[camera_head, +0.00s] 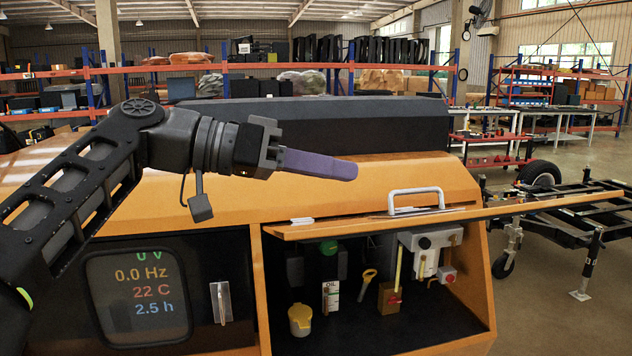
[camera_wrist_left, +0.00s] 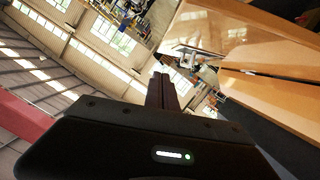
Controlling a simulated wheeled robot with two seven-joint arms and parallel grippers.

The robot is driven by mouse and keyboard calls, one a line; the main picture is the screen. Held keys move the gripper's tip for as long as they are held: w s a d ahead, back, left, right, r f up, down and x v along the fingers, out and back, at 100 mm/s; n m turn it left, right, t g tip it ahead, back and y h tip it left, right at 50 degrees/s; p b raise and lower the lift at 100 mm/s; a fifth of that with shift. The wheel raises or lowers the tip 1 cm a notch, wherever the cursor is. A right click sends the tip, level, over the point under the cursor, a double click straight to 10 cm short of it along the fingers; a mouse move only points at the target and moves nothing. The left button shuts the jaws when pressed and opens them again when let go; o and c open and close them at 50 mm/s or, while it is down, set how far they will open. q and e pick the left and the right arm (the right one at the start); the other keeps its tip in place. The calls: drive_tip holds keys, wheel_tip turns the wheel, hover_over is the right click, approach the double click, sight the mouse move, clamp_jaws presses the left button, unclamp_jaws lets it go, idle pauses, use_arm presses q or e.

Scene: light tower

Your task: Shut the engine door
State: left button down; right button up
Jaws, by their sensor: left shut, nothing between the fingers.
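The engine door (camera_head: 410,213) is an orange panel hinged along its top. It is raised and stands out over the open engine compartment (camera_head: 400,318), with a white handle (camera_head: 416,198) on its upper face. My left gripper (camera_head: 352,171) is shut and empty, above the orange body and left of the handle, apart from the door. In the left wrist view, its purple fingers (camera_wrist_left: 161,90) point away together, and the orange panels show at the right. My right gripper is not in view.
Inside the compartment are a yellow cap (camera_head: 300,319), a dipstick (camera_head: 367,284) and a red valve (camera_head: 390,298). A display panel (camera_head: 138,297) is at the left. A trailer frame (camera_head: 570,215) stands at the right. Shelves (camera_head: 270,65) line the back.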

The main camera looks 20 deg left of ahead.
use_arm(q)
drive_tip(key=x, duration=0.4)
drive_tip(key=p+x, duration=0.1)
drive_tip(key=shift+d+r, duration=0.2)
drive_tip(key=shift+d, duration=0.3)
drive_tip(key=shift+s+d+f, duration=0.15)
drive_tip(key=shift+f, duration=0.5)
drive_tip(key=shift+s+d+f, duration=0.15)
drive_tip(key=shift+s+f, duration=0.05)
drive_tip(key=shift+f, duration=0.45)
drive_tip(key=shift+s+d+f, duration=0.15)
drive_tip(key=shift+f, duration=0.5)
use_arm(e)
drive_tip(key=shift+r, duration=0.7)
use_arm(q)
drive_tip(key=shift+f+b, duration=0.15)
drive_tip(key=shift+b, duration=0.2)
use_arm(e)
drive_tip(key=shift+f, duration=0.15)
